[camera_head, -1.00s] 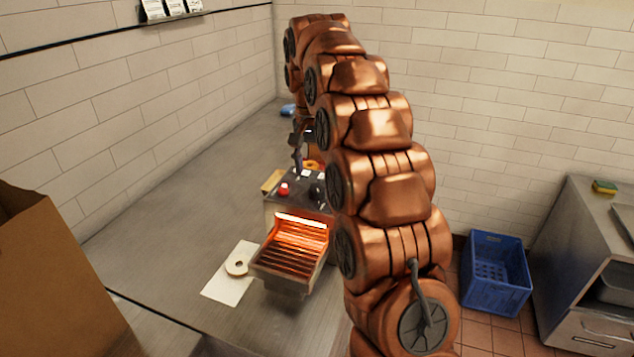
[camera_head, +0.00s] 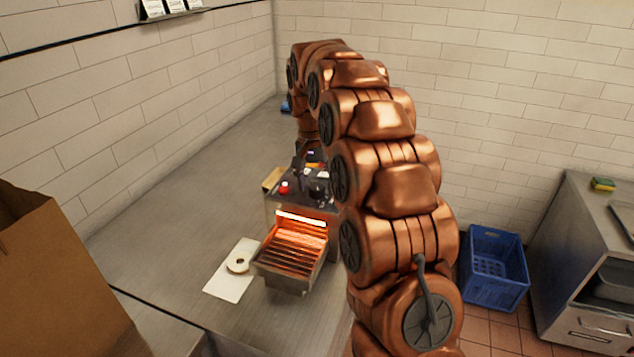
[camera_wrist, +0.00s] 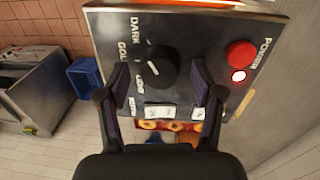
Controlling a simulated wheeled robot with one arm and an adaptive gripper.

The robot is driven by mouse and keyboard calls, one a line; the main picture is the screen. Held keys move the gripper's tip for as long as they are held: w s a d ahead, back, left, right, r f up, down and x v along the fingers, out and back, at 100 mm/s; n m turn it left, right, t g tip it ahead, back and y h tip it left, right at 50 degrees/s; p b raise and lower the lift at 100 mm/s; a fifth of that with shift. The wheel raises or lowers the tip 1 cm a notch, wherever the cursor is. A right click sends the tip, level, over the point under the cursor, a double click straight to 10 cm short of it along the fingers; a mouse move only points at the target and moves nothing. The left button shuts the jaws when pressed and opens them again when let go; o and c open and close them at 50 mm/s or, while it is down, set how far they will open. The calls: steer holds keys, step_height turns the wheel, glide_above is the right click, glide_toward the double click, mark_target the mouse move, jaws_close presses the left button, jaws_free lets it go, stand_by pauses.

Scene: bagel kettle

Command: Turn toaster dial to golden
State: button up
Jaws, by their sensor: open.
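The toaster's dark top panel (camera_wrist: 190,25) fills the upper part of the wrist view. Its round black dial (camera_wrist: 163,68) has a short white mark slanting up and left on the picture, roughly toward the partly covered "GOLD..." label (camera_wrist: 123,50). A "DARK" label (camera_wrist: 134,24) is above it; lower labels are partly hidden. My gripper (camera_wrist: 159,75) is open, with one finger on each side of the dial; contact cannot be told. In the head view the toaster (camera_head: 292,212) stands on the counter, and my gripper (camera_head: 303,160) is small and dark above its panel.
A red power button (camera_wrist: 240,54) sits right of the dial. The toaster's glowing rack (camera_head: 290,255) juts forward. A bagel (camera_head: 238,262) lies on a white sheet (camera_head: 226,287) at left.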

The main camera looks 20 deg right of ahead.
steer(key=c, duration=1.1)
steer(key=shift+c, duration=0.2)
steer(key=shift+f+b, duration=0.1)
steer(key=shift+b, duration=0.25)
steer(key=shift+n+b, duration=0.5)
steer(key=shift+n, duration=0.3)
steer(key=n+b, duration=0.2)
steer(key=n, duration=0.1)
steer(key=shift+a, duration=0.1)
steer(key=n+b, duration=0.1)
steer(key=n, duration=0.3)
steer(key=shift+t, duration=0.3)
steer(key=shift+n+b, duration=0.4)
steer(key=shift+n, duration=1.1)
